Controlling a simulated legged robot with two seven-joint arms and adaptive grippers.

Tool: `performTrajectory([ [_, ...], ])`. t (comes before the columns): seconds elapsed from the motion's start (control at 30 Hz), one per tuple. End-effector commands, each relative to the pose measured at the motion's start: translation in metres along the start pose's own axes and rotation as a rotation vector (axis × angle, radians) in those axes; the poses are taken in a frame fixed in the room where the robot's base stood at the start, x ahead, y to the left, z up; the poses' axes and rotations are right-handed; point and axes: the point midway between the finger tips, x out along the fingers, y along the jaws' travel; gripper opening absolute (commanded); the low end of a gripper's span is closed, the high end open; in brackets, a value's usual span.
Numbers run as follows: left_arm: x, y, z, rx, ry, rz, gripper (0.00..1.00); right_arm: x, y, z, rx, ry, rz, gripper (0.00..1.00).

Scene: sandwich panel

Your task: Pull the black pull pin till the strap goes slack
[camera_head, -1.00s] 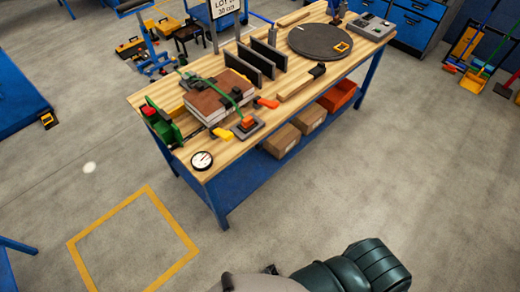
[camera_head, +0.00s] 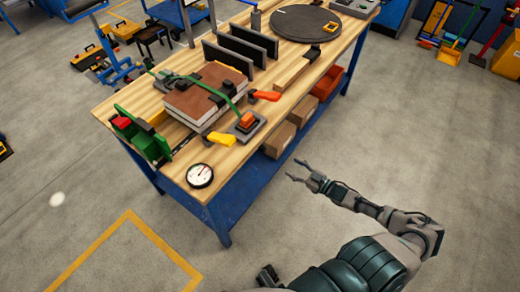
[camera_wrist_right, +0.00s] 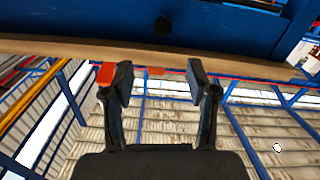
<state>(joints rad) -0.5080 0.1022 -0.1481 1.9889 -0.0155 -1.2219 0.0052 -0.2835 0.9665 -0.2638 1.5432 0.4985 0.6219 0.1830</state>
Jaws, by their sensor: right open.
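A green strap (camera_head: 228,93) runs over a stack of brown panels (camera_head: 205,98) on the wooden bench top. Small black parts sit on and beside the strap; I cannot tell which is the black pull pin. My right gripper (camera_head: 295,170) is open and empty, off the front side of the bench, below and right of the panels. Its two spread fingers (camera_wrist_right: 155,78) show in the right wrist view.
The bench top also holds a dial gauge (camera_head: 200,175), a yellow handle (camera_head: 222,139), an orange handle (camera_head: 267,96), upright dark plates (camera_head: 248,47) and a round dark disc (camera_head: 306,22). Boxes (camera_head: 279,139) stand on the blue shelf. The floor in front is clear.

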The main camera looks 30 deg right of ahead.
Motion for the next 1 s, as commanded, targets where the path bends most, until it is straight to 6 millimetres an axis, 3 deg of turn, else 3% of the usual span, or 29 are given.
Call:
performTrajectory([
  [0.3, -0.035, -0.008, -0.007, -0.004, 0.014, 0.008, 0.40, 0.080, -0.007, -0.003, -0.010, -0.001, 0.000, 0.58],
  [0.5, -0.061, -0.008, -0.009, -0.006, 0.021, 0.006, 0.40, 0.122, -0.006, -0.002, -0.009, -0.002, 0.000, 0.58],
  [0.7, -0.080, -0.005, -0.010, -0.007, 0.023, 0.000, 0.40, 0.147, -0.003, 0.001, -0.003, -0.002, 0.001, 0.58],
  [1.0, -0.086, -0.006, -0.010, -0.008, 0.024, 0.001, 0.40, 0.156, -0.004, -0.001, -0.006, -0.004, 0.000, 0.58],
])
